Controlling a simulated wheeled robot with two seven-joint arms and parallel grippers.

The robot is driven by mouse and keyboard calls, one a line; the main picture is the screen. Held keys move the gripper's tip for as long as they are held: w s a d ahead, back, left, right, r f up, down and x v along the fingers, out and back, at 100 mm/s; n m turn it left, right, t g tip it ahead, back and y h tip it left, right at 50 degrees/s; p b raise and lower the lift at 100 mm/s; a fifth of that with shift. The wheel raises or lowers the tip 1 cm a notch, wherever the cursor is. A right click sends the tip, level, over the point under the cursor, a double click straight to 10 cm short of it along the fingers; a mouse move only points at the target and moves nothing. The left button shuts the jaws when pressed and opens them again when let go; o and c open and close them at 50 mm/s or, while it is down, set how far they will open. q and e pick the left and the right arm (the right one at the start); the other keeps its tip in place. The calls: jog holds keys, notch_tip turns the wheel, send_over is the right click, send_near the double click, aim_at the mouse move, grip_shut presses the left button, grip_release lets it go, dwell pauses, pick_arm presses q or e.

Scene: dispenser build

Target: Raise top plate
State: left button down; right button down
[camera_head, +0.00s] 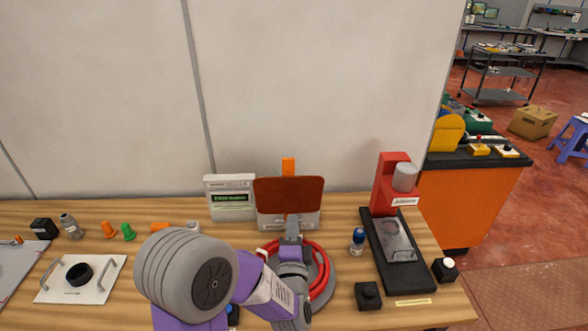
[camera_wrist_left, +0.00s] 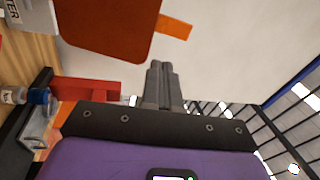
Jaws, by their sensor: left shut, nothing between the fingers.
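The top plate is most likely the rust-brown plate (camera_head: 288,195) with an orange tab (camera_head: 288,167) at its upper edge. It stands raised, its broad face toward me, at the back of the table above a white unit (camera_head: 270,222). In the left wrist view the plate (camera_wrist_left: 105,22) and its orange tab (camera_wrist_left: 174,25) are at the top. My left gripper (camera_head: 292,220) is just below the plate's lower edge in the head view, fingers closed together and empty. Its fingertips (camera_wrist_left: 157,65) appear apart from the plate in the wrist view. My right gripper is not in view.
A round grey base with a red ring (camera_head: 322,268) lies partly hidden under my left arm. A red stand (camera_head: 388,192) with a black base is at the right, a small blue-and-white bottle (camera_head: 357,238) beside it. A white device (camera_head: 231,205) stands at the back left. A wall bounds the table behind.

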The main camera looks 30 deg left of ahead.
pick_arm(q)
notch_tip(320, 180, up, 3)
jog(key=a+y, duration=0.1)
jog(key=y, duration=0.1)
send_near(286, 163)
jog(key=x, duration=0.7)
jog(key=shift+a+p, duration=0.1)
jog(key=shift+p, duration=0.2)
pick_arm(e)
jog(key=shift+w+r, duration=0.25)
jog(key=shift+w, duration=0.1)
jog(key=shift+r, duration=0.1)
